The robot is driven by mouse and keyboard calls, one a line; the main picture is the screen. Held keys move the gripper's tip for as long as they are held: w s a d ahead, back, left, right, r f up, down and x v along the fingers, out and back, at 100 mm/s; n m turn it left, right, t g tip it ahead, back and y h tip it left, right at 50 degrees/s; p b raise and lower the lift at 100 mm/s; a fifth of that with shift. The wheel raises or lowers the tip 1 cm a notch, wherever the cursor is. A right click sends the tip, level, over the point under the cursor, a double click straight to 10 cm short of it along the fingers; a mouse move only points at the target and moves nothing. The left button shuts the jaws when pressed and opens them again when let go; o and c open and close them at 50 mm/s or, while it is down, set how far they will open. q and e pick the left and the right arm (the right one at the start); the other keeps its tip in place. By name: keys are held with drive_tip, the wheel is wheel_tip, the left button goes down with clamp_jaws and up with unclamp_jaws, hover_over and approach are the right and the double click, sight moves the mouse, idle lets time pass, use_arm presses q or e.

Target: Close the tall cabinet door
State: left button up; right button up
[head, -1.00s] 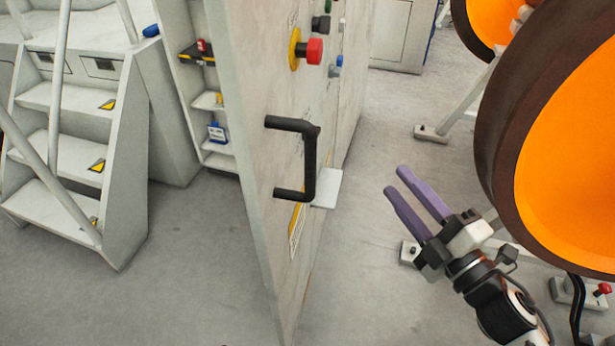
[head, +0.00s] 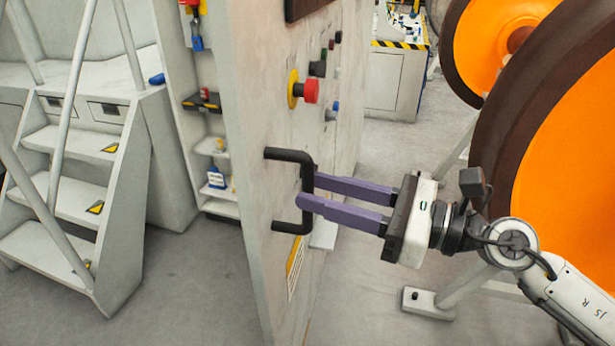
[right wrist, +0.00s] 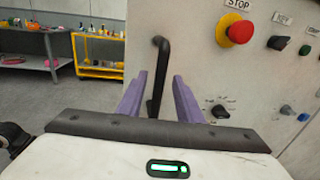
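The tall cabinet door (head: 262,120) stands open as a pale grey panel in the head view, with its black bar handle (head: 286,154) on the near part of its face. My right gripper (head: 308,185) reaches in from the right with its two purple fingers apart. One fingertip lies on each side of the handle's upright bar. In the right wrist view the handle (right wrist: 161,48) shows between the spread fingers (right wrist: 159,82), nearer the left one. I cannot tell whether either finger touches it. My left gripper is out of view.
The cabinet's shelves (head: 212,148) show left of the door, beside grey steps (head: 65,195). A red stop button (head: 310,91) and several knobs stick out above the handle. A large orange wheel (head: 565,160) stands close on the right. Grey floor is clear left of the door.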

drive_tip(key=shift+x, duration=1.15)
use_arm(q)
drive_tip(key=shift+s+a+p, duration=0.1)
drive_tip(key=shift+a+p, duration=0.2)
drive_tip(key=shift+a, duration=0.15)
use_arm(e)
drive_tip(key=shift+w+a, duration=0.1)
drive_tip(key=shift+a, duration=0.2)
clamp_jaws()
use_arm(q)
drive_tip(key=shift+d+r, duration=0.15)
